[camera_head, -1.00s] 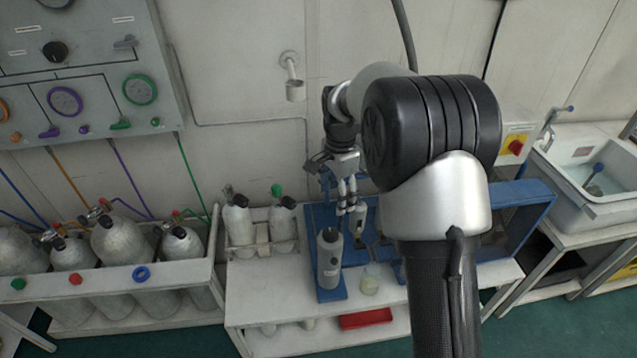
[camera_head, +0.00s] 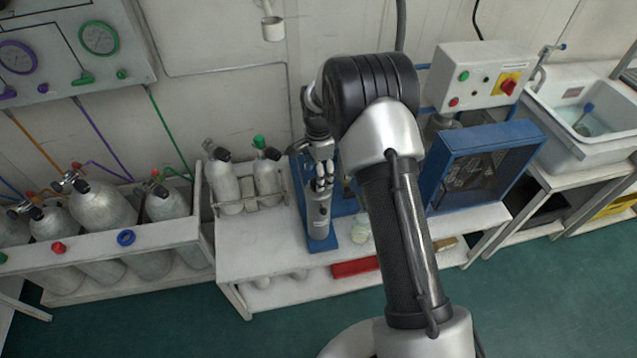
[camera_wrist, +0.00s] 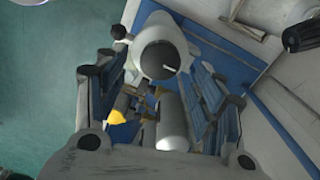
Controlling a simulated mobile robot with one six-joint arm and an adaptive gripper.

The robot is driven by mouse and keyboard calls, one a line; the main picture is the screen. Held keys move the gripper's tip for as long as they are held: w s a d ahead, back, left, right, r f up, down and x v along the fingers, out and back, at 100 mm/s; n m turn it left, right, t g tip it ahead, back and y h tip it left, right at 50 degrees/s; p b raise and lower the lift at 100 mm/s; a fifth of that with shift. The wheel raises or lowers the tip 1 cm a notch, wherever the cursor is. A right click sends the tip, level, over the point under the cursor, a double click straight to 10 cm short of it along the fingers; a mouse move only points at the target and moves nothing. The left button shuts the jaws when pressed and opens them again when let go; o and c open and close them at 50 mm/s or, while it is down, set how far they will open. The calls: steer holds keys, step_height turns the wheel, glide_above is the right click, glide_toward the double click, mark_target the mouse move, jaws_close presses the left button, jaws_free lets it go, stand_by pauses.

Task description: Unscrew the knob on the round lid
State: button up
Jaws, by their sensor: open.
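A grey upright cylinder (camera_head: 318,222) stands on a blue stand (camera_head: 326,242) on the white bench. My gripper (camera_head: 322,180) is just above its top in the head view and partly hides it. In the wrist view, a pale round top (camera_wrist: 161,55) with a grey centre lies between my two spread fingers (camera_wrist: 155,72). A small dark knob (camera_wrist: 120,33) sticks out from its upper left. I cannot tell whether either round part is the lid's knob. My gripper is open, with nothing visibly held; contact cannot be made out.
Two small cylinders (camera_head: 226,187) stand in a rack to the left. A glass jar (camera_head: 360,233) stands right of the stand. A blue open-fronted box (camera_head: 488,165) and a switch box (camera_head: 478,76) are further right. A red tray (camera_head: 355,267) lies below.

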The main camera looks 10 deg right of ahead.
steer(key=shift+f+b, duration=0.35)
steer(key=shift+f, duration=1.4)
steer(key=shift+c, duration=0.4)
steer(key=c, duration=1)
